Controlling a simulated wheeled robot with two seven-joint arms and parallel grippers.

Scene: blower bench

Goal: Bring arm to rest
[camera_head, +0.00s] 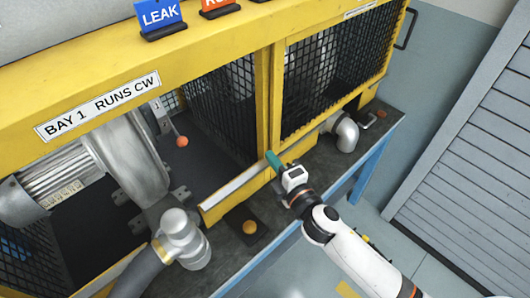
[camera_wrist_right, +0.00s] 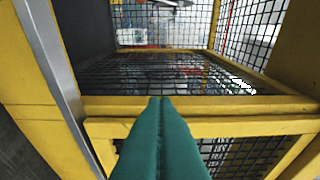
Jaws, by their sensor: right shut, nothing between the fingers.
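My right arm comes in from the lower right in the head view. Its gripper (camera_head: 271,157) has teal fingers and is close to the yellow post (camera_head: 269,100) between the two bays; I cannot tell whether it touches. In the right wrist view the two teal fingers (camera_wrist_right: 160,102) lie side by side, shut, with nothing between them. They point at a yellow frame bar (camera_wrist_right: 240,104) with black mesh behind it. My left gripper is not in view.
A blower (camera_head: 125,160) stands in the open left bay. A grey pipe elbow (camera_head: 343,132) is at right. Blue LEAK sign (camera_head: 160,18) stands on top.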

